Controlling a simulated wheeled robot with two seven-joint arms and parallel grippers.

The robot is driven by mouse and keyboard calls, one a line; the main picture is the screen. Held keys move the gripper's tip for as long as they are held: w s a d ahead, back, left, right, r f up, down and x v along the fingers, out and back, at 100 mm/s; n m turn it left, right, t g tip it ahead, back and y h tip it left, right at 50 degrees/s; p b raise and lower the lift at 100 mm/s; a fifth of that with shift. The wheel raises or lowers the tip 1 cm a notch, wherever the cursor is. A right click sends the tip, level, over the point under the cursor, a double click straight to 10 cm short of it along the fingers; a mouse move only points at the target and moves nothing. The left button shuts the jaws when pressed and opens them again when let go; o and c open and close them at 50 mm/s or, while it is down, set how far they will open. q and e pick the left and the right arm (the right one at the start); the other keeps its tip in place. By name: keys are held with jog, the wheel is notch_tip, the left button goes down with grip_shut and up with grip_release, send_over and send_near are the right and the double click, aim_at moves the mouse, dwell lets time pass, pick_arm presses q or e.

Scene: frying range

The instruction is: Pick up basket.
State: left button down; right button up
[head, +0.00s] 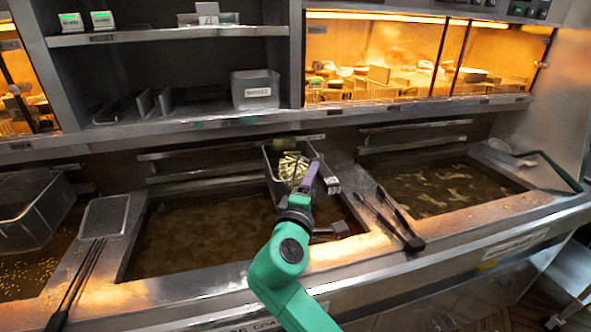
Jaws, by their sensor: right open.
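A metal fry basket (270,168) with pale fries in it sits at the back of the middle fryer vat, at its right side. My right gripper (309,180) reaches up from below at the basket's near right side. It is open, with a purple part close to the basket's near edge. I cannot tell whether it touches the basket. The gripper and wrist hide part of the basket's near side and any handle there. My left gripper is out of view.
An empty wire basket (28,215) stands at the left vat. Black tongs (400,218) lie on the divider right of the middle vat. A mesh skimmer (104,217) lies on the left divider. A shelf with a grey bin (255,92) and a lit warming cabinet (385,60) are above.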

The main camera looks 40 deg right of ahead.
jog(key=x, duration=0.1)
jog(key=p+x, duration=0.1)
jog(key=x, duration=0.1)
jog(key=p+x, duration=0.1)
jog(key=shift+w+r, duration=0.35)
jog(key=shift+r, duration=0.05)
jog(key=shift+d+f, duration=0.1)
jog(key=shift+f, duration=0.05)
jog(key=shift+c, duration=0.9)
grip_shut()
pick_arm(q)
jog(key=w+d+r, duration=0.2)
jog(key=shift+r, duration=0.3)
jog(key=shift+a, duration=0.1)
